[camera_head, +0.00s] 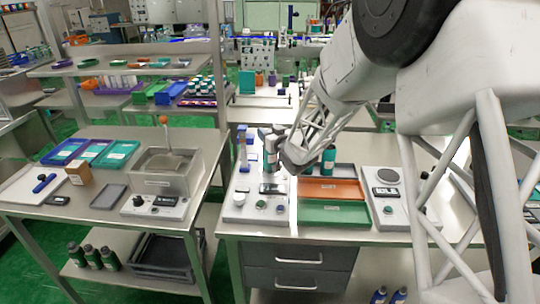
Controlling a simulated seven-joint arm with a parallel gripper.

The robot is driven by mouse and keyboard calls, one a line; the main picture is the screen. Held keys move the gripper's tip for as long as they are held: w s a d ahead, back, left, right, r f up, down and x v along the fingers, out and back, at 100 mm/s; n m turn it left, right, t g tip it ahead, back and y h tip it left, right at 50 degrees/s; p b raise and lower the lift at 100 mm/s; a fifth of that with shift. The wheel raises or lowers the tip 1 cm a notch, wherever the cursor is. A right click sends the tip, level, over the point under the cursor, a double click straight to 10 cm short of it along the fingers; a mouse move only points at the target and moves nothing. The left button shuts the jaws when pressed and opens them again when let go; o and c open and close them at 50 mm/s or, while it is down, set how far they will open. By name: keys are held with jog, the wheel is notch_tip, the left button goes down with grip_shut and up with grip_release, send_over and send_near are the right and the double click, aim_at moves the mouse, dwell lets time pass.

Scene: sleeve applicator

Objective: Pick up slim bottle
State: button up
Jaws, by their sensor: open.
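My gripper (270,147) is at the end of my white arm, which reaches in from the upper right. It is open, low over the grey applicator station. A slim teal bottle (270,157) shows upright at the gripper's fingers; I cannot tell whether they touch it. Another teal bottle with a dark cap (328,160) stands upright just right of my gripper's wrist, partly hidden by the arm. The applicator (240,205) has a blue and white upright part (243,150) left of the gripper, and round knobs at its front.
An orange tray (330,189) and a green tray (334,214) lie right of the applicator. A scale-like device (385,182) stands further right. The left table holds a metal bath (167,172) and blue trays (66,151). Dark bottles (92,257) stand on its lower shelf.

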jog(key=shift+w+a, duration=0.25)
jog(key=shift+w, duration=0.05)
dwell(0.4)
grip_shut()
